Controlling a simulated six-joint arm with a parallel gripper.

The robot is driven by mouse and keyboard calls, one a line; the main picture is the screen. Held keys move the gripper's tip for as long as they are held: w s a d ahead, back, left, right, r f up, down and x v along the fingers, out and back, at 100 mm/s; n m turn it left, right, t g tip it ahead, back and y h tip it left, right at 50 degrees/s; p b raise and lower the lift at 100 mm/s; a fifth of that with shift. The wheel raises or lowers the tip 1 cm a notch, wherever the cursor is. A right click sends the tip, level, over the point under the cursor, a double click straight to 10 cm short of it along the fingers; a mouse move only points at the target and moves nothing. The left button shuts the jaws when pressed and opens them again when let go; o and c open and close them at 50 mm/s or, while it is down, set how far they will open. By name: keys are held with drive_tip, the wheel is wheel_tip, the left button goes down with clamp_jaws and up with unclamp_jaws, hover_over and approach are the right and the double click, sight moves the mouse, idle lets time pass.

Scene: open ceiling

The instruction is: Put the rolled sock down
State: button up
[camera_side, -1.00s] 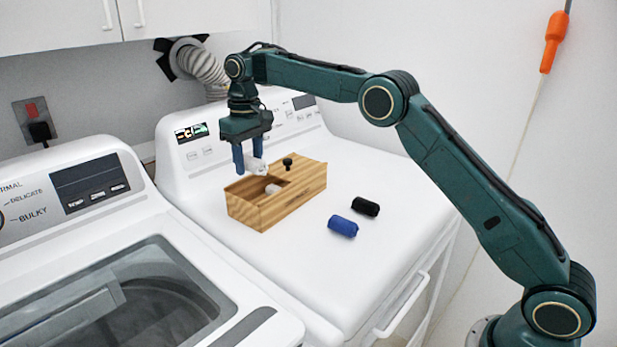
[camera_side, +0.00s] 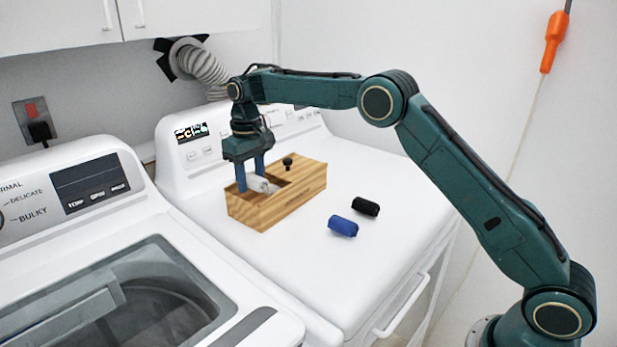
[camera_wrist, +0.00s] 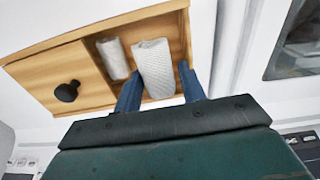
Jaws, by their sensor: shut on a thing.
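My gripper (camera_side: 250,182) is shut on a white-grey rolled sock (camera_side: 259,184) over the open part of the wooden box (camera_side: 290,204). In the wrist view the held sock (camera_wrist: 153,68) lies between my two blue fingers (camera_wrist: 158,92). Another pale rolled sock (camera_wrist: 115,58) lies inside the box beside it, on the knob side. The held sock seems at the level of the box's rim; I cannot tell whether it touches the bottom.
The box has a partly covering lid with a black knob (camera_side: 287,162). A blue rolled sock (camera_side: 343,226) and a black one (camera_side: 366,206) lie on the white dryer top (camera_side: 290,265), right of the box. The front of the top is clear.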

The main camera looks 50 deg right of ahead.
sight(250, 174)
drive_tip(key=shift+f, duration=0.65)
drive_tip(key=o, duration=0.9)
drive_tip(key=shift+o, duration=0.2)
drive_tip(key=shift+r, duration=0.15)
wheel_tip(250, 174, up, 13)
drive_tip(key=shift+f, duration=0.2)
idle(1.0)
drive_tip(key=shift+r, duration=0.25)
idle(0.7)
